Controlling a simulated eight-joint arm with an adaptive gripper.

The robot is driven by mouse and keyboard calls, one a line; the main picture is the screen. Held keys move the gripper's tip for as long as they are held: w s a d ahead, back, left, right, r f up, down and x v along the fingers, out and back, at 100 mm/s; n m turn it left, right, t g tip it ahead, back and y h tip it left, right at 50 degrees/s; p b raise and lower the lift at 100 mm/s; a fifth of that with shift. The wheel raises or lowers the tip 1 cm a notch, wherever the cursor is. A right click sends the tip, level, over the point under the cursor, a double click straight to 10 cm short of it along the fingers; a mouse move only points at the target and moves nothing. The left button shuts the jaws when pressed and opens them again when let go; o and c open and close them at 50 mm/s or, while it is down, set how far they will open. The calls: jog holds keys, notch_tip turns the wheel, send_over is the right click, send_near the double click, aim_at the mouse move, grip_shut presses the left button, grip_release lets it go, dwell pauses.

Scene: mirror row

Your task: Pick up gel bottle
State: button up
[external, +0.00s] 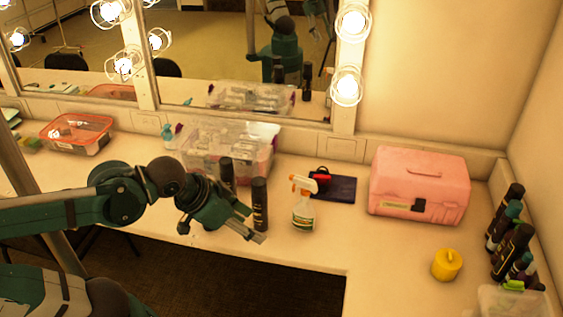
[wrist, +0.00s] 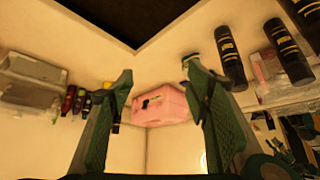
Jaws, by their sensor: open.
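I cannot tell for certain which bottle is the gel bottle. Two dark bottles stand upright by my gripper: a nearer one (external: 260,204) and one farther back (external: 227,174). In the wrist view, dark bottles with gold lettering (wrist: 230,58) show at upper right. Several more dark and teal-capped bottles (external: 511,250) stand at the far right; they show at the left of the wrist view (wrist: 75,101). My gripper (external: 252,222) is open and empty, low by the counter's front edge, beside the nearer dark bottle. Its fingers (wrist: 158,76) are spread with nothing between them.
A pink case (external: 419,186), a yellow candle (external: 446,264) and a dark blue flat item (external: 335,188) lie rightward. A clear bin (external: 228,150) stands behind, under the mirror. Front counter space is free.

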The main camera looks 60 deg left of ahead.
jog(key=w+a+r+n+g+y+p, duration=0.1)
jog(key=w+a+r+n, duration=0.2)
jog(key=w+a+r, duration=0.5)
jog(key=w+a+r+n+g+y+p, duration=0.1)
jog(key=w+a+r+n, duration=0.1)
jog(key=w+a+r, duration=0.5)
jog(key=w+a+n+g+p, duration=0.1)
jog(key=a+n+g, duration=0.15)
jog(key=a, duration=1.35)
jog(key=n+g+h+p, duration=0.2)
jog(key=n+g+p, duration=0.15)
jog(key=n, duration=0.75)
send_over(167, 125)
notch_tip(167, 125, down, 11)
jog(key=shift+m+t, duration=0.25)
jog(key=shift+t, duration=0.15)
notch_tip(167, 125, down, 17)
jog(key=shift+s+d+f, duration=0.1)
jog(key=shift+d+f, duration=0.05)
jog(key=shift+f, duration=0.25)
jog(key=shift+f, duration=0.15)
